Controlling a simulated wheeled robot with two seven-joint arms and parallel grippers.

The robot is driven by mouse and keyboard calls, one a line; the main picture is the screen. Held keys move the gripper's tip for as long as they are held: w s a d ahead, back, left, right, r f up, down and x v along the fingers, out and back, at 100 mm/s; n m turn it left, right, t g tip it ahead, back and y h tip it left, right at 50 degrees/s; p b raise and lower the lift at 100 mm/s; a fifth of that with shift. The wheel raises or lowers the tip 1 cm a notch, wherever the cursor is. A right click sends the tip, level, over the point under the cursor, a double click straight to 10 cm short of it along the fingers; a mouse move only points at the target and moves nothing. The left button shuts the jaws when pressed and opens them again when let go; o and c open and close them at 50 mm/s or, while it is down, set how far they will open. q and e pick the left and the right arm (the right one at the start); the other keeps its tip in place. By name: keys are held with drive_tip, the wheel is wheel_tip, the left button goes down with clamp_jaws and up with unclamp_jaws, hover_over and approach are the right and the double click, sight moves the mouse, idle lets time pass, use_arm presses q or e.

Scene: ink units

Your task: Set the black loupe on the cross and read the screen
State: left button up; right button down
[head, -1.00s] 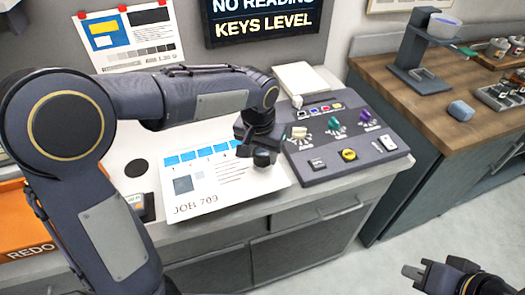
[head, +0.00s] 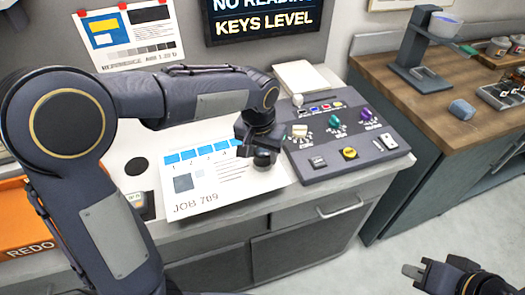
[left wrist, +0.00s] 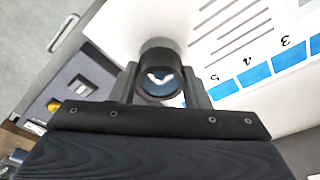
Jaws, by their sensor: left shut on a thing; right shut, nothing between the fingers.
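The black loupe (head: 265,159) is between the fingers of my left gripper (head: 262,146), at the right side of the printed sheet. The left wrist view shows the loupe's round lens (left wrist: 159,82) from above, between the shut fingers. I cannot tell whether the loupe touches the sheet. The sheet (head: 235,192) reads JOB 709 and has a row of numbered blue patches. I see no cross; the gripper and loupe cover part of the sheet. The wall screen (head: 265,18) reads NO READING, KEYS LEVEL. My right gripper (head: 412,271) is shut and empty, low at the right.
A grey console (head: 322,170) with coloured knobs stands right of the sheet. A black disc (head: 136,166) lies left of it, with an orange REDO bin (head: 28,232) at far left. A wooden counter (head: 420,105) holds a stand and a blue-grey block (head: 462,109).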

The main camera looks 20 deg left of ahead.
idle(0.6)
use_arm(q)
drive_tip(key=shift+r+p, duration=1.35)
drive_tip(key=shift+r, duration=0.2)
